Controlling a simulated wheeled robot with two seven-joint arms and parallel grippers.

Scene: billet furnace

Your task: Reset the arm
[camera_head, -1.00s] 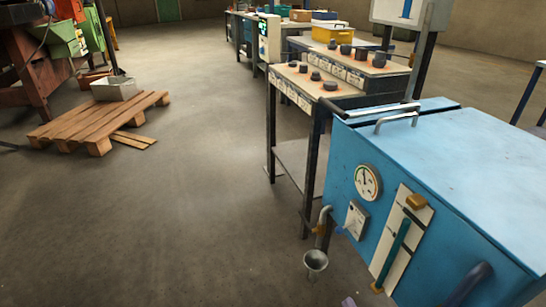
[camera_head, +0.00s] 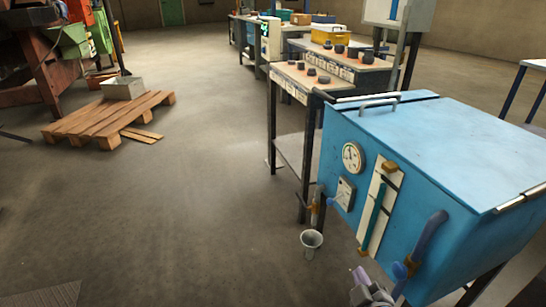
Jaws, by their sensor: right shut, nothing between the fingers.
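The blue furnace box (camera_head: 410,150) stands at the right, its pale blue lid down with a metal handle (camera_head: 378,103) on top. Its front carries a round gauge (camera_head: 352,157), a sight tube on a white plate (camera_head: 374,212) and a dark blue curved pipe (camera_head: 428,236). My right gripper (camera_head: 360,277) shows at the bottom edge, below the front of the furnace. It is shut and empty, apart from the furnace as far as I can tell. My left gripper is out of view.
A grey funnel-like cup (camera_head: 311,241) is by the furnace's lower left corner. Tables with dark round pieces (camera_head: 324,79) stand behind it. A wooden pallet (camera_head: 105,118) with a grey bin (camera_head: 123,88) is at the left. The floor between is clear.

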